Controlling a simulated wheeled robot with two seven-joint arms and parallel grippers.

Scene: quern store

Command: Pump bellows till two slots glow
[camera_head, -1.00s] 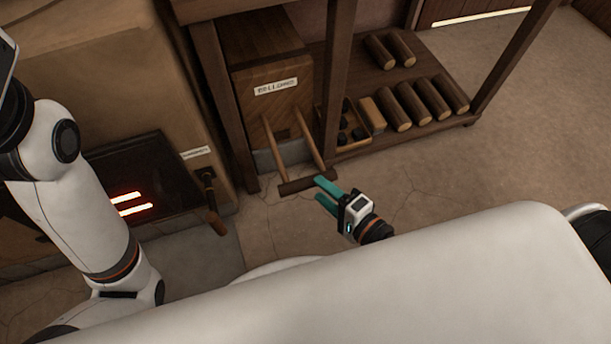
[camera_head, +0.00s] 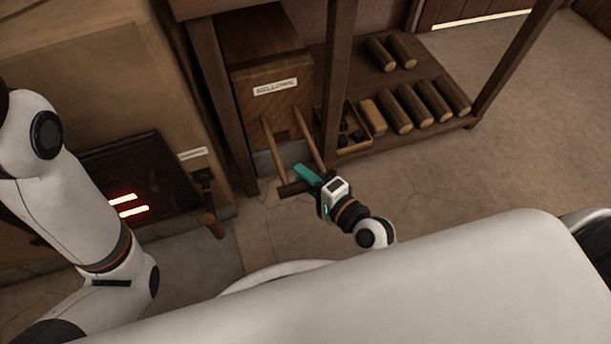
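The bellows (camera_head: 272,105) is a wooden box with a blurred label, set under a bench. Two wooden rods (camera_head: 274,150) slope from its front to a dark crossbar handle (camera_head: 292,189). My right gripper (camera_head: 303,180) is at this crossbar, with one teal finger showing just beyond it. The other finger is hidden, so I cannot tell whether the gripper grips the bar. Two slots (camera_head: 124,199) (camera_head: 133,211) glow orange-red in the dark panel (camera_head: 150,170) of the furnace at left. My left arm covers part of that panel; its gripper is out of view.
A lever with a wooden grip (camera_head: 214,226) hangs beside the dark panel. A bench post (camera_head: 338,85) stands right of the bellows. A shelf holds a small tray (camera_head: 352,143) and several logs (camera_head: 410,105). The floor (camera_head: 440,185) at right is clear.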

